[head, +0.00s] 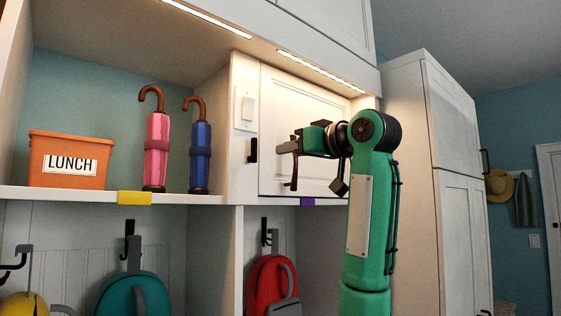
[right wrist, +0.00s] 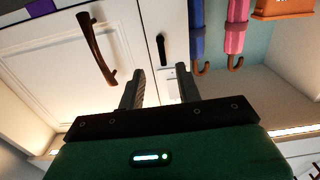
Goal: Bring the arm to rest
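My right arm, green with black joints, rises in front of the cabinets in the head view. Its right gripper (head: 286,146) points left, at the height of a white cabinet door (head: 309,100). In the right wrist view the two dark fingers of the right gripper (right wrist: 159,84) stand apart with nothing held between them. The brown door handle (right wrist: 97,48) is beside the fingers there, apart from them. It also shows just below the gripper in the head view (head: 293,174). My left gripper is not in view.
A shelf holds an orange LUNCH bin (head: 70,146), a pink umbrella (head: 157,140) and a blue umbrella (head: 200,150). A teal bag (head: 134,294) and a red bag (head: 268,280) hang below. A tall white cabinet (head: 425,130) stands right of my arm.

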